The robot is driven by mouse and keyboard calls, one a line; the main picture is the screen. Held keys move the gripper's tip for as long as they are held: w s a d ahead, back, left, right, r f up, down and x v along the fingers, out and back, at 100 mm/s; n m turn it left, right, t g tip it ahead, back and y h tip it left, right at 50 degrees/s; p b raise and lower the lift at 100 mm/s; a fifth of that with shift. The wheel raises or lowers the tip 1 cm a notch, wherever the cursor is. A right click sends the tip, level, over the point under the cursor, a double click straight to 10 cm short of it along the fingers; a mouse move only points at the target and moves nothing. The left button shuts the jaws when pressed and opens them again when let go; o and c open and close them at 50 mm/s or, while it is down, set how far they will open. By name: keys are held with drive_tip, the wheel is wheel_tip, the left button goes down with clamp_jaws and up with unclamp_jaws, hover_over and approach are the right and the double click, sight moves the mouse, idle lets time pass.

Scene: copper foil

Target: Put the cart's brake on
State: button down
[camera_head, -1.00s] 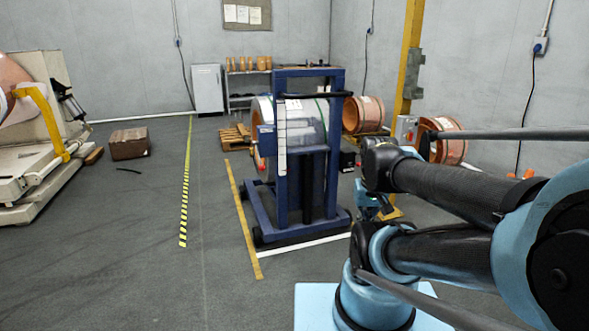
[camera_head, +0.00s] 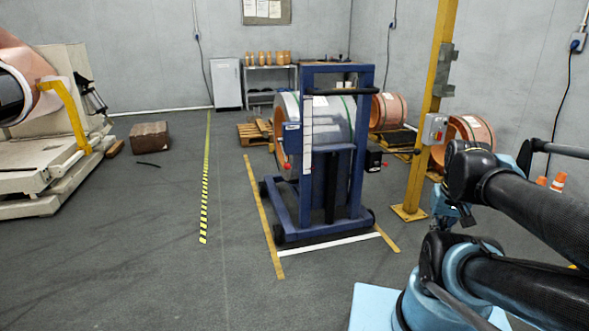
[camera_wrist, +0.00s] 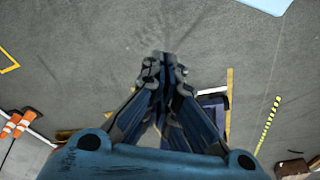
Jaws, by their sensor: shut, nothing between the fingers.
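The cart (camera_head: 309,180) is a dark blue upright frame on a low base with small dark wheels. It stands in the middle of the head view with a black handle bar (camera_head: 343,92) across its top and a wrapped roll behind the frame. Small red-tipped parts (camera_head: 287,166) show at its side; I cannot tell which part is the brake. My gripper (camera_wrist: 164,60) is shut and empty, pointing over bare floor in the wrist view. In the head view it is partly hidden by my arm, right of the cart and apart from it.
A yellow post (camera_head: 428,125) with a switch box (camera_head: 434,129) stands right of the cart. Copper rolls (camera_head: 387,111) lie behind. A brown box (camera_head: 150,141) and a large pale machine (camera_head: 40,165) are at the left. The floor in front and left of the cart is clear.

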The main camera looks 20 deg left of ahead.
drive_tip(key=w+a+r+y, duration=0.2)
drive_tip(key=w+a+r, duration=0.3)
drive_tip(key=w, duration=0.5)
drive_tip(key=w+a+r+m+y, duration=0.1)
drive_tip(key=w+a+r+y, duration=0.15)
drive_tip(key=w+a, duration=0.6)
drive_tip(key=w+a+r+y, duration=0.2)
drive_tip(key=w+a+r, duration=0.3)
drive_tip(key=w, duration=0.7)
drive_tip(key=w+a+f+m+g+y, duration=0.1)
drive_tip(key=w+a+f+y, duration=0.1)
drive_tip(key=w+a, duration=0.5)
drive_tip(key=w+a+f+g+y, duration=0.1)
drive_tip(key=w+a+f+y, duration=0.1)
drive_tip(key=w+a, duration=0.5)
drive_tip(key=w+a+f+m+y, duration=0.1)
drive_tip(key=w+a+f+y, duration=0.1)
drive_tip(key=w+a+f, duration=0.5)
drive_tip(key=w+a+f+g+y, duration=0.1)
drive_tip(key=w+a+f+y, duration=0.2)
drive_tip(key=w+a+f, duration=0.5)
wheel_tip(320, 180, down, 6)
drive_tip(key=shift+w+a+m+g, duration=0.3)
drive_tip(key=shift+a+m, duration=0.1)
drive_tip(key=shift+a, duration=0.1)
drive_tip(key=shift+a, duration=0.1)
